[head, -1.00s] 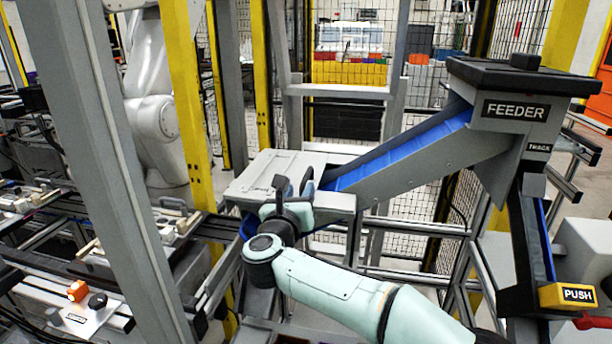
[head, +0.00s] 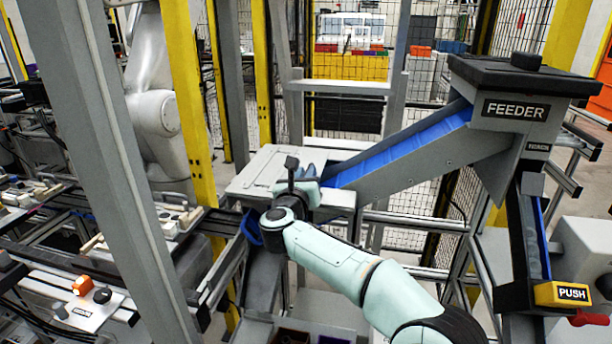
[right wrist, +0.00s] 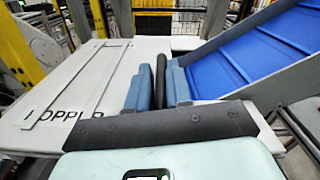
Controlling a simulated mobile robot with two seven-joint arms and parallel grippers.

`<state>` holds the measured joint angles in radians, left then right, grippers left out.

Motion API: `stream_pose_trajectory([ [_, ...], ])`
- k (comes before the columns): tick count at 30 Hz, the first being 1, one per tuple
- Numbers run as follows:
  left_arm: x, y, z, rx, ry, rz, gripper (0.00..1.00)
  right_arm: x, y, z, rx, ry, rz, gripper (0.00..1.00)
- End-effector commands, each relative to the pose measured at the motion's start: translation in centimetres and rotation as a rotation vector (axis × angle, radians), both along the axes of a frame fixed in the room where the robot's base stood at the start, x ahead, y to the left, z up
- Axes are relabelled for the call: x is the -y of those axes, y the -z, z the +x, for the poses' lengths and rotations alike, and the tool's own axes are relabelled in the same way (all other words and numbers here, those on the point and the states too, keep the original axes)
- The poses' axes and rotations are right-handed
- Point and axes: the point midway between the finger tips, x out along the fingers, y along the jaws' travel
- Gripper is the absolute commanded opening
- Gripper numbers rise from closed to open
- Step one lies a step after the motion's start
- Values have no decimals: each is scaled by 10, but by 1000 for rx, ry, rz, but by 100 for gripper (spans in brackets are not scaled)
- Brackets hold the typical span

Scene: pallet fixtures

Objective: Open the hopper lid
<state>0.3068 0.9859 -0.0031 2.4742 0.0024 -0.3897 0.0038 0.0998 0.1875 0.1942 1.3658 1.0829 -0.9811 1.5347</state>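The hopper lid (head: 262,168) is a flat grey plate lying level on top of the hopper, left of the blue chute. In the right wrist view the lid (right wrist: 75,75) fills the left side, with part of its "HOPPER" lettering showing. A black upright handle (head: 292,162) stands at the lid's right part. My right gripper (head: 302,178) is at this handle. In the right wrist view its blue-grey fingers (right wrist: 160,88) are close together on both sides of the black handle (right wrist: 160,68); they appear to touch it. The handle's base is hidden. My left gripper is not in view.
The blue chute (head: 400,150) rises right to the feeder box (head: 515,105). A yellow PUSH block (head: 562,294) is at lower right. A yellow post (head: 190,100) and a grey post (head: 105,150) stand left. A white robot arm (head: 155,110) stands behind them.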

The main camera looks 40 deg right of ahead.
Motion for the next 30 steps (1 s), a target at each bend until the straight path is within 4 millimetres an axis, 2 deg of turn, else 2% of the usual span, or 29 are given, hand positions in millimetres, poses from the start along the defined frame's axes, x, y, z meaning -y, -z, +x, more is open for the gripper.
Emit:
stream_pose_trajectory([
  [8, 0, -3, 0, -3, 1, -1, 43, 1, -8, 0, 3, 5, -2, 0],
  [14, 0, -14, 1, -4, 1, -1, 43, -3, -31, 4, 8, 4, -1, 0],
  [19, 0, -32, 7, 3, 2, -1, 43, -10, -56, 12, 8, 2, -2, 0],
  [24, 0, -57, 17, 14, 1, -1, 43, -18, -79, 22, -92, 2, -83, 0],
  [30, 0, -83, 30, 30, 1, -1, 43, -27, -98, 34, -191, 2, -163, 0],
])
